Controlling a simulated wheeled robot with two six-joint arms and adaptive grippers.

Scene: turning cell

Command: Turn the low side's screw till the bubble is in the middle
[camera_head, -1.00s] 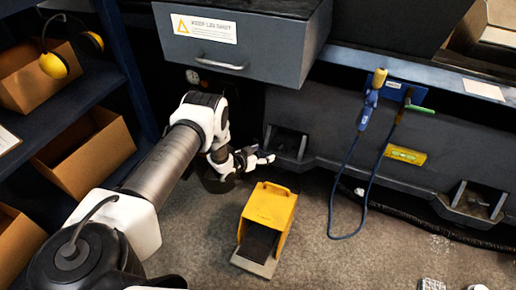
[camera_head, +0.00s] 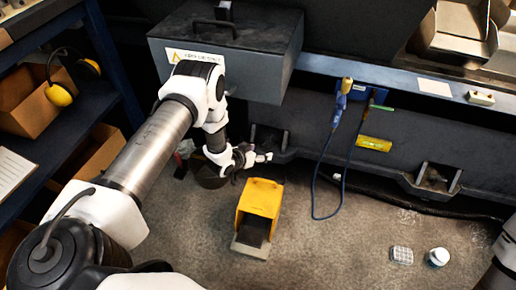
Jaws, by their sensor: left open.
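A yellow-green spirit level (camera_head: 374,144) is fixed to the dark machine base, and its bubble is too small to make out. The machine has a left foot recess (camera_head: 268,139) and a right foot recess (camera_head: 435,179); the screws in them cannot be made out clearly. My left gripper (camera_head: 266,157) is open, low in front of the left recess, with its fingers pointing right. I cannot tell whether it touches anything there. My right gripper is out of view.
A yellow pedal housing (camera_head: 261,198) stands on the floor just below my left gripper. A grey drawer box (camera_head: 225,65) overhangs the arm. A blue cable (camera_head: 316,190) hangs down to the floor. A white jar (camera_head: 438,256) and small box (camera_head: 402,255) lie lower right.

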